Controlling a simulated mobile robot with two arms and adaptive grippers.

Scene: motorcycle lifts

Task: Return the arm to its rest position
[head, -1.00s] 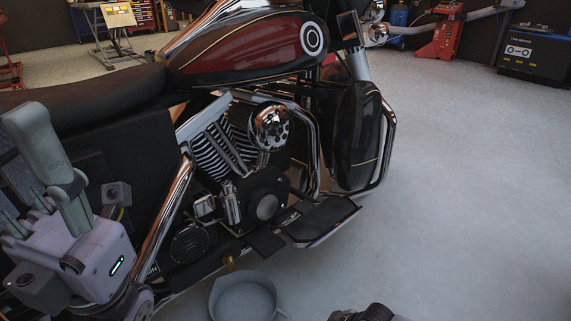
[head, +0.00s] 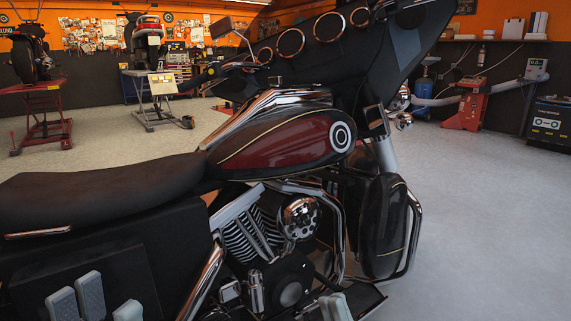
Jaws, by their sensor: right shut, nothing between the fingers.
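My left gripper (head: 94,298) shows only as grey finger parts at the bottom left, in front of the motorcycle's black side case. Its body is below the frame, and its opening cannot be made out. My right gripper (head: 336,306) shows as grey fingertips at the bottom centre, in front of the footboard area. It is shut with nothing held. The rest of both arms is out of view.
A dark red motorcycle (head: 285,141) with a black seat (head: 100,190) and chrome engine (head: 255,235) fills the near middle. Grey floor (head: 480,210) is open on the right. A red lift (head: 42,120), a red machine (head: 472,103) and a dark cabinet (head: 550,122) stand farther back.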

